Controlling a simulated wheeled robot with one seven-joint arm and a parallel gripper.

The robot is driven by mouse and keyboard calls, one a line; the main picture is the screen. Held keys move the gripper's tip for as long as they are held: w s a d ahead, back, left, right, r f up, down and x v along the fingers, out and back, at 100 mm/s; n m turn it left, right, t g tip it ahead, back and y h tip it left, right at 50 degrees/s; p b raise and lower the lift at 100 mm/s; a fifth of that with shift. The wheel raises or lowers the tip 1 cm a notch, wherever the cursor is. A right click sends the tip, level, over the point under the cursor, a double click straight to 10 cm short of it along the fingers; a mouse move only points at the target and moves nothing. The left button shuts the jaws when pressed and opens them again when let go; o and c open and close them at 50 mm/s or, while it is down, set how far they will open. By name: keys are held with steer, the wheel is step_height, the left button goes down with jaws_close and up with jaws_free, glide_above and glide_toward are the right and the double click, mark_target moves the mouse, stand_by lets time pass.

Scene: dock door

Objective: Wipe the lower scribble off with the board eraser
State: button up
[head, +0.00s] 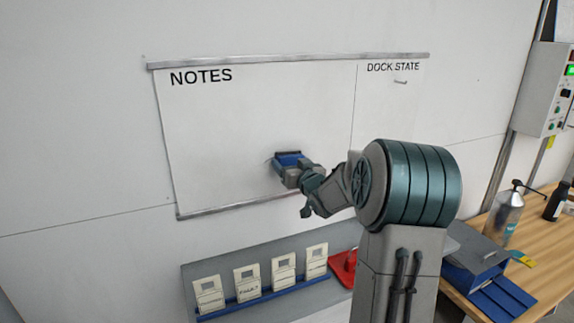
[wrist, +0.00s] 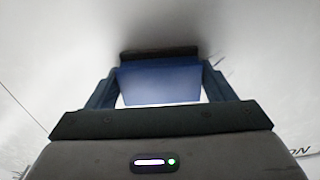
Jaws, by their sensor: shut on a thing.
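My gripper (head: 298,172) is shut on the board eraser (head: 287,158), a blue block with a dark pad. The eraser is at the lower right part of the NOTES panel of the whiteboard (head: 220,130). In the wrist view the eraser (wrist: 160,82) sits between both fingers, its dark pad side toward the white surface; it looks at or very near the board. A thin dark trace of a scribble (head: 267,161) shows just left of the eraser in the head view. Dark strokes (wrist: 217,66) show beside the eraser in the wrist view. The eraser hides the board behind it.
A small mark (head: 400,82) is under DOCK STATE.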

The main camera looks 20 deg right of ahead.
steer(key=shift+d, duration=1.35)
steer(key=shift+a, duration=0.1)
